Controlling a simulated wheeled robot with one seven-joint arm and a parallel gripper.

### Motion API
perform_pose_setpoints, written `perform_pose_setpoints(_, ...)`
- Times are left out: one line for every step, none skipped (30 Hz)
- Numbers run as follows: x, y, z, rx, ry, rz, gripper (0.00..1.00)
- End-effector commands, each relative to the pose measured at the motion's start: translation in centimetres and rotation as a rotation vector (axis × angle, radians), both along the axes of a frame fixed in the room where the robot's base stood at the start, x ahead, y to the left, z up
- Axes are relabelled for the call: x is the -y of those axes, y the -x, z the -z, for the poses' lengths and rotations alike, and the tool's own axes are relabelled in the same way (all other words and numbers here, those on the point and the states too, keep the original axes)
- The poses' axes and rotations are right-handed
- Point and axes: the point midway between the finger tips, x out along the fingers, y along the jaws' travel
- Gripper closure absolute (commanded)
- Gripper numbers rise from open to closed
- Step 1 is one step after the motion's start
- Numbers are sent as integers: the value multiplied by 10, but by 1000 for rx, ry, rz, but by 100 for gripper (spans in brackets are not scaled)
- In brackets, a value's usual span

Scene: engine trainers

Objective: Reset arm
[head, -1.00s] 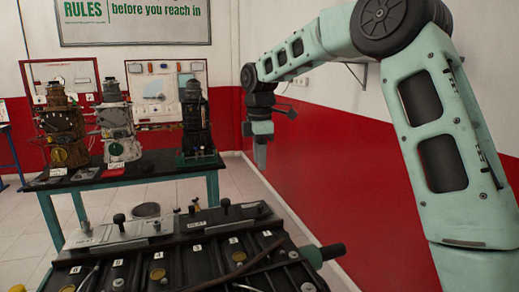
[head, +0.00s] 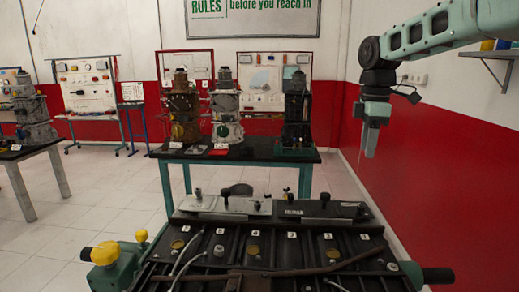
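My arm reaches in from the upper right of the head view, with the elbow out of the picture. My gripper (head: 370,143) hangs pointing down at the right, in front of the red and white wall. It is apart from everything and no object shows in it. The fingers are seen edge-on and small, so I cannot tell whether they are open or shut. Below and to the left of it is a dark engine block (head: 215,268) with numbered tags, a green and yellow fitting at its left end and a black-ended green knob (head: 437,275) at its right.
A dark table (head: 250,157) with green legs holds several engine trainers (head: 226,108) behind the block. Another table with an engine (head: 30,120) stands at the far left. A wall shelf (head: 495,54) is at the upper right. The tiled floor at left is clear.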

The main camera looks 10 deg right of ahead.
Motion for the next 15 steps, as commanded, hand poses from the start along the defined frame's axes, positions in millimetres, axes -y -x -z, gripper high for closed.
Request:
perform_pose_setpoints(-18,8,7,-1,-3,1,61)
perform_pose_setpoints(-31,14,12,-1,-7,8,61)
perform_pose_setpoints(-50,24,20,-1,-10,22,61)
perform_pose_setpoints(-65,33,26,-1,-13,36,61)
perform_pose_setpoints(-81,44,34,-3,-18,52,61)
perform_pose_setpoints(-103,61,45,-4,-23,77,61)
perform_pose_setpoints(-118,75,53,-5,-27,97,61)
perform_pose_setpoints(-133,90,61,-6,-31,119,61)
perform_pose_setpoints(-150,111,73,-8,-36,149,61)
perform_pose_setpoints(-162,127,81,-10,-40,174,61)
perform_pose_setpoints(-173,144,90,-11,-42,198,61)
perform_pose_setpoints(-185,167,103,-15,-46,234,61)
perform_pose_setpoints(-192,186,112,-17,-46,260,61)
perform_pose_setpoints(-199,204,121,-19,-49,290,61)
perform_pose_setpoints(-204,228,133,-21,-49,328,61)
